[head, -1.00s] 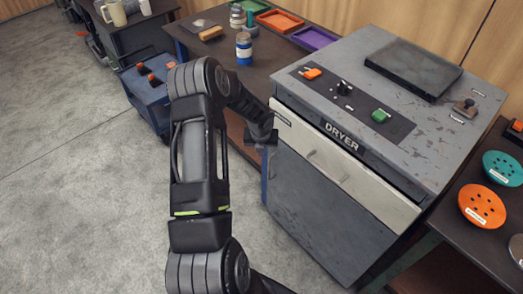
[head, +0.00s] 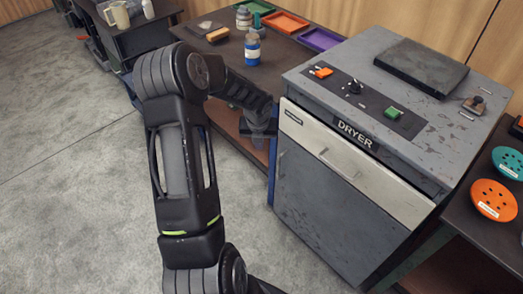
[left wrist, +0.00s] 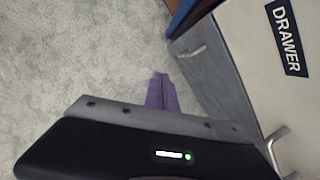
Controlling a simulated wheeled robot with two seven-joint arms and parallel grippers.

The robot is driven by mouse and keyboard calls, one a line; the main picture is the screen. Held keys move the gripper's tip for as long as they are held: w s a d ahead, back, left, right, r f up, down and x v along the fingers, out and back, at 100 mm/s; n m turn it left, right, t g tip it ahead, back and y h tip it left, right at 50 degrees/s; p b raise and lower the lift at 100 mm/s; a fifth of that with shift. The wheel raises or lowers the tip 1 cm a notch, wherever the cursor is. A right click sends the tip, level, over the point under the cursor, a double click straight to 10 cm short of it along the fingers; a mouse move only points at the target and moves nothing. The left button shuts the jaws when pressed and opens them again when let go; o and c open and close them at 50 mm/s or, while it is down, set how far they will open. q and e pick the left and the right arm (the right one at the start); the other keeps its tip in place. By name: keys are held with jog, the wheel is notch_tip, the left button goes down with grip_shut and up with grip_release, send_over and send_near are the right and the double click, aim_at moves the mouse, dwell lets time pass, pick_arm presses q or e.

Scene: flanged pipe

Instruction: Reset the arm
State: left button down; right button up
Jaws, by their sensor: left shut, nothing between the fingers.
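My left arm reaches up from the bottom of the head view, and its left gripper (head: 258,140) hangs at the dryer's left front edge, partly hidden by my wrist. In the left wrist view the purple fingers of the left gripper (left wrist: 161,78) are together with nothing between them, over grey floor. They look apart from the grey cabinet door and handle (left wrist: 198,50) at their right. My right gripper is in neither view.
The dryer (head: 340,205) stands right of the gripper, its front close by. A bench (head: 285,65) with trays and a blue-labelled jar (head: 252,50) lies behind. A side table with orange (head: 493,200) and teal discs is at right. Floor at left is clear.

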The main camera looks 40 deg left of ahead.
pick_arm(q)
jog(key=shift+s+r, duration=0.1)
jog(key=shift+r, duration=0.55)
jog(key=d+f+n+t+h, duration=0.15)
jog(key=d+f+n, duration=0.25)
jog(key=d+n, duration=0.65)
jog(key=d+f+n+t+h, duration=0.1)
jog(key=d+f+n+h, duration=0.3)
jog(key=d+n, duration=0.65)
jog(key=s+d+f+n+g, duration=0.2)
jog(key=s+d+f+n, duration=0.2)
jog(key=s+d, duration=0.6)
jog(key=s+d+f+n+g, duration=0.2)
jog(key=s+d+f+n, duration=0.2)
jog(key=s+d, duration=0.6)
jog(key=shift+s+f+n, duration=0.15)
jog(key=shift+s+n, duration=0.25)
